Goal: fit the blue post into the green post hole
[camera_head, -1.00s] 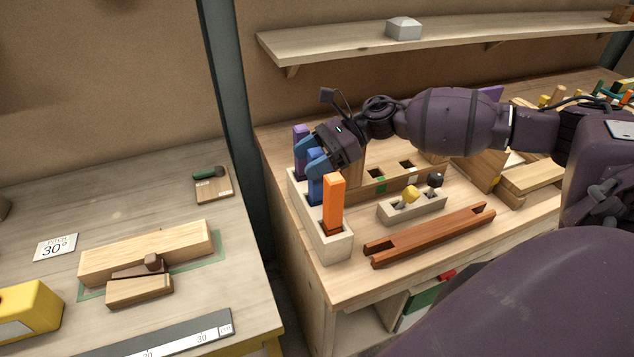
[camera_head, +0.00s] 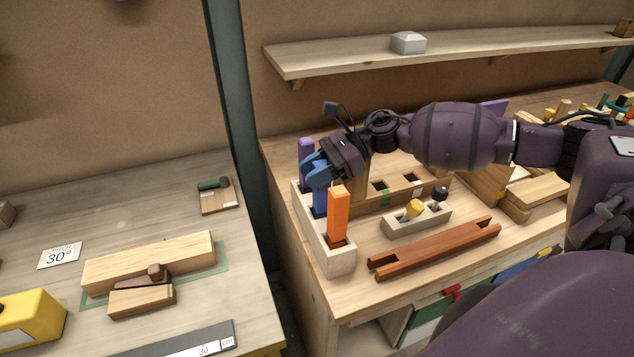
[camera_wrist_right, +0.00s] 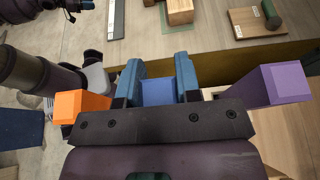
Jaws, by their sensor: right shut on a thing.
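The blue post (camera_head: 319,202) stands in the pale rack (camera_head: 337,262), between the orange post (camera_head: 339,213) and the purple post (camera_head: 306,150). My right gripper (camera_head: 315,172) has its blue fingers closed around the upper part of the blue post. In the right wrist view the blue post (camera_wrist_right: 157,92) shows between the two blue fingers. The green post hole (camera_head: 382,188) is a dark square opening in a wooden block to the right of the rack, with a green mark at its front edge. My left gripper is not in view.
A pale block with yellow and black knobs (camera_head: 416,218) stands right of the rack. A red-brown slotted bar (camera_head: 435,250) lies near the front edge. A wooden shelf (camera_head: 340,62) runs along the wall behind. A gap separates this bench from the left table (camera_head: 228,300).

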